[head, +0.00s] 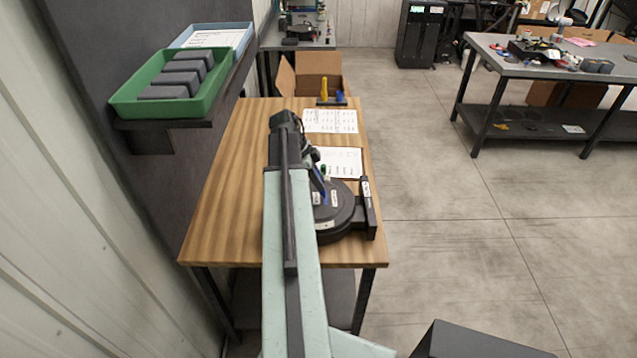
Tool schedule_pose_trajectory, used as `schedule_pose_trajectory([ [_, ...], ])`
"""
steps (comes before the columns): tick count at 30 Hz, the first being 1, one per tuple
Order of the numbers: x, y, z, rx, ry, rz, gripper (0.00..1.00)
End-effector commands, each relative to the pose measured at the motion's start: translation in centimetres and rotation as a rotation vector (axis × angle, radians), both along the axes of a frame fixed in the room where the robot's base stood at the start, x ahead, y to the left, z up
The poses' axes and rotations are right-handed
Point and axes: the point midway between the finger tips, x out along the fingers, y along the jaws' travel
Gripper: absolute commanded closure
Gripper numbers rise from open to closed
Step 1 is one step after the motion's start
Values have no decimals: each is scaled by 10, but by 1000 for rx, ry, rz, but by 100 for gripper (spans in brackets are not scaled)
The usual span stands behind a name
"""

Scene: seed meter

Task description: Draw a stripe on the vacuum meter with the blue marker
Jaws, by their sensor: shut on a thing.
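The vacuum meter (338,222) is a round black body with small white labels and lies on the near part of the wooden table. A flat upright piece stands at its right side. My gripper (318,170) is above the far left part of the meter, partly hidden by my pale green arm. It is shut on the blue marker (320,186), a thin blue shape that slants down toward the meter. I cannot tell whether its tip touches the meter. My arm hides the meter's left side.
White sheets (330,121) lie on the wooden table (232,190). A small rack (331,103) with yellow and blue items stands at its far end. A green tray (125,98) of grey blocks sits on a wall shelf at left. Open floor lies right.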

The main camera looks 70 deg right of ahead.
Motion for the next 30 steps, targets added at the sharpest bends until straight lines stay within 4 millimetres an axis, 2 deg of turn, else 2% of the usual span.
schedule_pose_trajectory([
  [30, 5, -12, 0, 0, 0, 0, 100],
])
